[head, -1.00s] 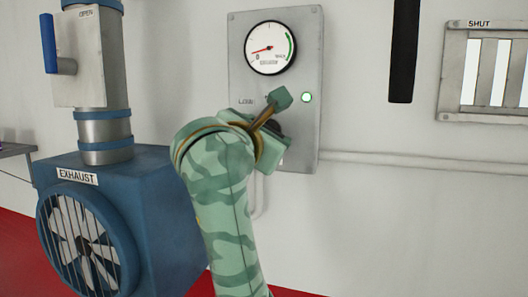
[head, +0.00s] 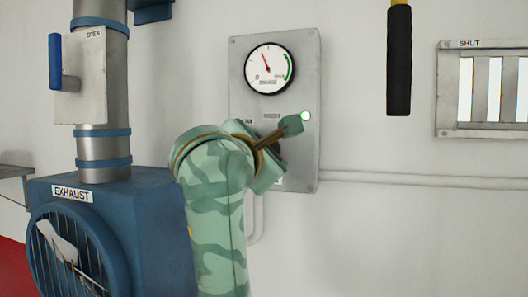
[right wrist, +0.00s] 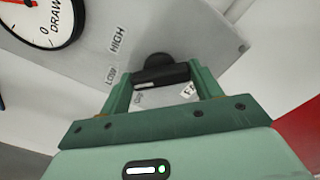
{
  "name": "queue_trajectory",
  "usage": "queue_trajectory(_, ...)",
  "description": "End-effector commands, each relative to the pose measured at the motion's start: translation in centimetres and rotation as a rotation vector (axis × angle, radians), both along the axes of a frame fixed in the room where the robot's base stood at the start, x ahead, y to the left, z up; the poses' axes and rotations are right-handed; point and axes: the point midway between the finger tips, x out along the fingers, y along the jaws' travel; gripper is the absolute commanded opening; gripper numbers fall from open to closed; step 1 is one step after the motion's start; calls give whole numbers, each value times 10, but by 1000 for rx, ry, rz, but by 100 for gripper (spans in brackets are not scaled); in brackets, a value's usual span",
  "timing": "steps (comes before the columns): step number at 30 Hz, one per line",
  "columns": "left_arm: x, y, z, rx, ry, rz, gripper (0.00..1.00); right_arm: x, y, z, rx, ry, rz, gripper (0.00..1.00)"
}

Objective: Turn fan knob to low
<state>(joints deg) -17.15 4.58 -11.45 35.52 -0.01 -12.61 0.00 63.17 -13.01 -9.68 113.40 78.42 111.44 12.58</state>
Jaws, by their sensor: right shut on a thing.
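The black fan knob (right wrist: 160,70) is between the two fingers of my right gripper (right wrist: 160,82), which is shut on it. LOW and HIGH labels show beside the knob in the right wrist view; I cannot tell which label it points to. In the head view my right gripper (head: 274,150) covers most of the knob on the grey control panel (head: 305,165). The panel's gauge (head: 268,69) has its red needle pointing up and slightly left. A green lamp (head: 305,116) is lit. The blue exhaust fan (head: 140,225) stands at lower left. My left gripper is not in view.
A duct (head: 102,150) with a blue-handled valve (head: 56,62) rises from the fan. A black handle (head: 399,62) hangs right of the panel. A vent marked SHUT (head: 480,90) is at far right. A thin pipe (head: 420,180) runs along the wall.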

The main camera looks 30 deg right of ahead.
Motion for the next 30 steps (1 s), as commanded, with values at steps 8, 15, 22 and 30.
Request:
queue_trajectory(8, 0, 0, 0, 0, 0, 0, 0, 0, 0, 0, -1, 1, 0, 85)
queue_trajectory(15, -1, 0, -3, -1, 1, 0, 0, -5, 6, -1, -1, 0, 2, 85)
queue_trajectory(22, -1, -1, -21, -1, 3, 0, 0, -37, 45, -4, 3, -3, 9, 85)
queue_trajectory(30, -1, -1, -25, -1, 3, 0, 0, -84, 98, 1, -2, -3, 1, 85)
